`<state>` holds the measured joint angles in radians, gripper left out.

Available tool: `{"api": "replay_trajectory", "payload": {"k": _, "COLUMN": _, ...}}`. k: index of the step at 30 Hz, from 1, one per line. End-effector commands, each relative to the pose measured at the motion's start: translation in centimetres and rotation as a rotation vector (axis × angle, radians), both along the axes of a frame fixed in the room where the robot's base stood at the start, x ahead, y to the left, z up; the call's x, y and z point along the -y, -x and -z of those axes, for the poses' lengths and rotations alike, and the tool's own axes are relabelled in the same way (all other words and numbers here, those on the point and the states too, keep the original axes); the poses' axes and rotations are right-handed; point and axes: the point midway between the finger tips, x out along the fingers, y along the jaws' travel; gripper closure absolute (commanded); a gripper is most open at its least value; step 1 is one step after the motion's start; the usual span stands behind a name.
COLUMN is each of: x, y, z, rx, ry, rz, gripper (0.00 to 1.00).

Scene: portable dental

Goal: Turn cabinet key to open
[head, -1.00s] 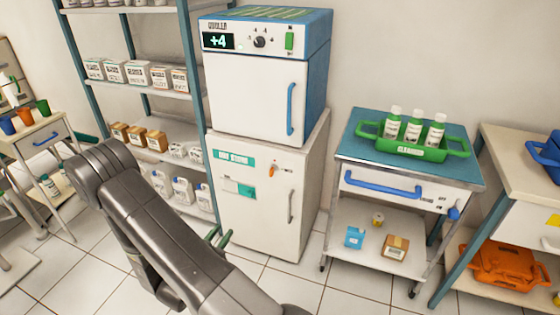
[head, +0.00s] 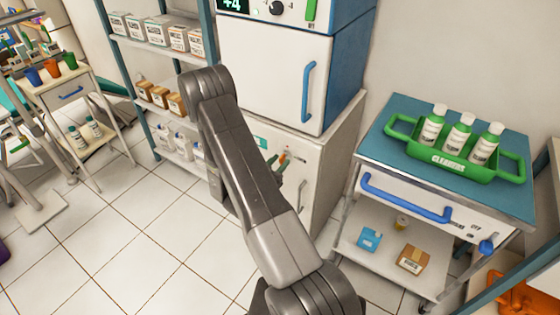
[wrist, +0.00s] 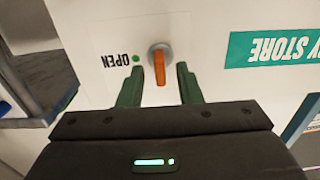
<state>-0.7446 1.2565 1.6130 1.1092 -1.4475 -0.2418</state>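The orange cabinet key (wrist: 159,68) sits in a round grey lock on the white cabinet front (wrist: 95,25). In the wrist view its tab points down the picture, toward my gripper. A green dot (wrist: 136,58) and an upside-down "OPEN" label lie to the left of the lock. My gripper (wrist: 159,83) is open, with one green finger on each side of the key tab; whether either touches it I cannot tell. In the head view the key (head: 283,159) shows beside my arm, and the lower cabinet (head: 309,165) looks closed; my arm hides part of it.
The cabinet's grey handle (head: 301,196) is below and right of the key. A blue-and-white unit (head: 285,75) stands on top. A trolley (head: 400,165) with a green tray (head: 455,172) of bottles stands close on the right.

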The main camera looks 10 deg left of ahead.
Motion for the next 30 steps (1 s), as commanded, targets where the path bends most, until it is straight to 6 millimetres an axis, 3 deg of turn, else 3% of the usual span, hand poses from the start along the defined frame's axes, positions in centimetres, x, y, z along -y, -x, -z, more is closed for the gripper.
{"api": "replay_trajectory", "payload": {"k": 12, "x": 0.35, "y": -0.98, "z": 0.01, "rx": 0.0, "ry": 0.001, "rz": -0.001, "gripper": 0.68}}
{"api": "replay_trajectory", "payload": {"k": 18, "x": 0.34, "y": -0.96, "z": 0.0, "rx": 0.0, "ry": 0.001, "rz": -0.001, "gripper": 1.0}}
{"api": "replay_trajectory", "payload": {"k": 30, "x": 0.34, "y": -0.97, "z": 0.27, "rx": 0.018, "ry": -0.048, "rz": -0.001, "gripper": 1.0}}
